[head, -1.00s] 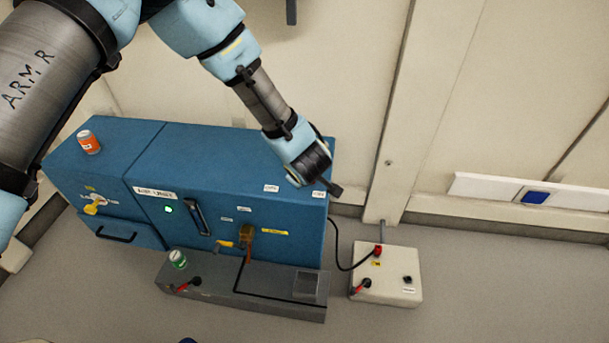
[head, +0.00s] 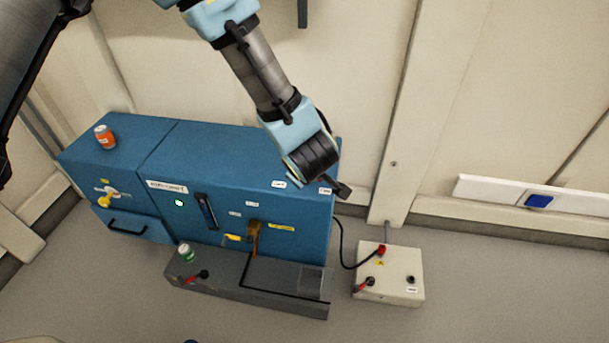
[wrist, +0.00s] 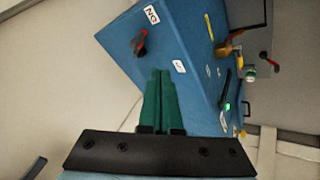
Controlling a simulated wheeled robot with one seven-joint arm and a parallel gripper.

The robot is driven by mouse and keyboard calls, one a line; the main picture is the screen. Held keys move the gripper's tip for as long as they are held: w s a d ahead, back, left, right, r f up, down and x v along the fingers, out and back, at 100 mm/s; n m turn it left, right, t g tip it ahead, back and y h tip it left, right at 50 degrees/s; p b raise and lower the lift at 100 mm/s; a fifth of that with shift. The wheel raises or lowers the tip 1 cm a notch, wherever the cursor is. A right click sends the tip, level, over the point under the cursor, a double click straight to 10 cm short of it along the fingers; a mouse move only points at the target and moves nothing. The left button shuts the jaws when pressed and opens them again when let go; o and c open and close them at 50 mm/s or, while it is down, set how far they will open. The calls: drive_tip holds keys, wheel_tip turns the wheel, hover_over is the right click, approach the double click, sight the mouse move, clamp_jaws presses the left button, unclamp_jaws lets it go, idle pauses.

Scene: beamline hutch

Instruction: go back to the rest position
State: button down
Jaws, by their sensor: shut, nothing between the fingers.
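My gripper (head: 343,190) is at the right end of the blue cabinet (head: 240,160) in the head view, seen mostly from behind. In the wrist view my gripper's two green fingers (wrist: 160,98) lie together, shut and empty. The blue cabinet (wrist: 185,38) fills the space beyond them. From these views I cannot tell the exact gap between the fingers and the cabinet.
A cream box (head: 388,280) with a black cable sits on the floor at right. Floor farther right is clear.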

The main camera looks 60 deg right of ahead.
drive_tip(key=shift+s+a+r, duration=0.15)
drive_tip(key=shift+a+r, duration=0.05)
drive_tip(key=shift+r, duration=0.15)
idle(0.4)
drive_tip(key=w+a+r, duration=0.3)
drive_tip(key=w, duration=0.6)
drive_tip(key=w+a+r, duration=0.3)
drive_tip(key=w+r, duration=0.1)
drive_tip(key=w, duration=0.5)
drive_tip(key=w+a+r+y, duration=0.2)
drive_tip(key=w+a+r, duration=0.2)
drive_tip(key=w+a, duration=0.85)
drive_tip(key=s+a+r+n+g+y, duration=0.1)
drive_tip(key=s+a+r+y, duration=0.15)
drive_tip(key=a, duration=1.45)
drive_tip(key=s+a+r+g+y, duration=0.2)
drive_tip(key=a+r, duration=0.1)
drive_tip(key=a, duration=1.3)
wheel_tip(320, 180, up, 12)
drive_tip(key=p, duration=1.2)
